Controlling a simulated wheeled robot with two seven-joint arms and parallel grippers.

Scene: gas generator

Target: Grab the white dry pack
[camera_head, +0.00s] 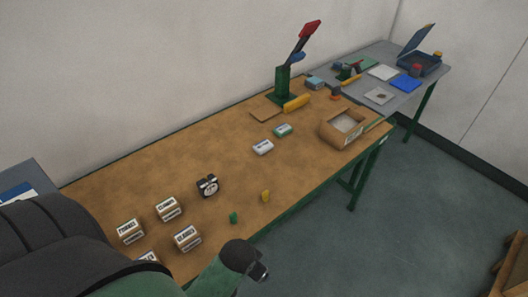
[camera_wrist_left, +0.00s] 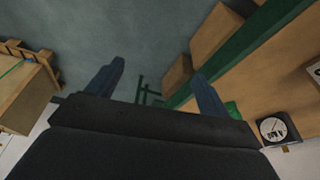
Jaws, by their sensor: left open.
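A small white pack (camera_head: 263,147), which looks like the white dry pack, lies flat on the brown table (camera_head: 150,185) around its middle. A similar pack with green on it (camera_head: 283,130) lies just behind and to the right of it. My left gripper (camera_head: 257,269) is past the table's front edge, well apart from the white pack. In the left wrist view its two fingers (camera_wrist_left: 157,88) are spread with nothing between them. I cannot make out the white pack in that view. My right gripper does not show.
Several labelled boxes (camera_head: 168,209) and a black clock (camera_head: 208,186) stand at the near left. A small green item (camera_head: 233,217) and a yellow item (camera_head: 265,196) are near the front edge. An open carton (camera_head: 342,128) stands right of the packs.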

